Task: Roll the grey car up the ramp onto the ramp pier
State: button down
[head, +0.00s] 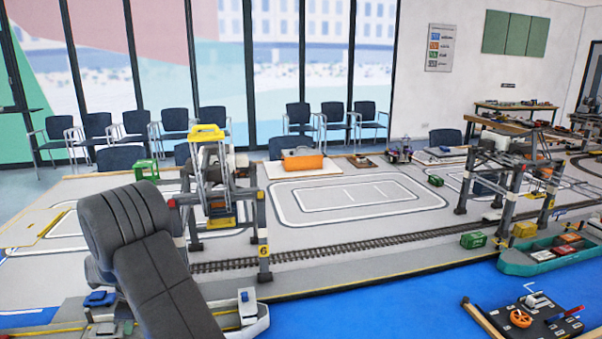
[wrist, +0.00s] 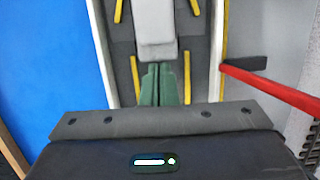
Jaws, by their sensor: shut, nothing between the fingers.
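In the wrist view the grey car (wrist: 155,30) is a pale grey block on a dark grey deck (wrist: 118,50) with yellow strips and pale side walls. My gripper (wrist: 161,68) has its green fingers together, empty, right at the car's near end. I cannot tell whether they touch it. A red bar (wrist: 258,79) lies to the right of the deck. I cannot make out which part is the ramp or the ramp pier. In the head view my arm hides the gripper and the car; a pale vessel-like piece (head: 255,322) shows beside my arm.
A blue toy car (head: 100,298) stands left of my arm. A grey gantry crane (head: 262,220) with a yellow top rises behind my arm. Rail track (head: 350,246) crosses the table. Blue water surface (head: 400,305) lies in front, with a teal barge (head: 520,262) at right.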

jog(key=shift+s+a+p, duration=0.65)
jog(key=shift+a, duration=2.1)
jog(key=shift+s+a+p, duration=0.6)
jog(key=shift+s+a, duration=0.05)
jog(key=shift+a, duration=2.05)
jog(key=shift+s+a+p, duration=0.65)
jog(key=shift+a, duration=2.1)
jog(key=shift+d, duration=0.15)
jog(key=shift+w+d+r, duration=0.15)
jog(key=shift+d+r, duration=0.1)
jog(key=shift+d, duration=0.25)
notch_tip(320, 180, up, 10)
jog(key=p, duration=0.6)
jog(key=shift+f, duration=0.15)
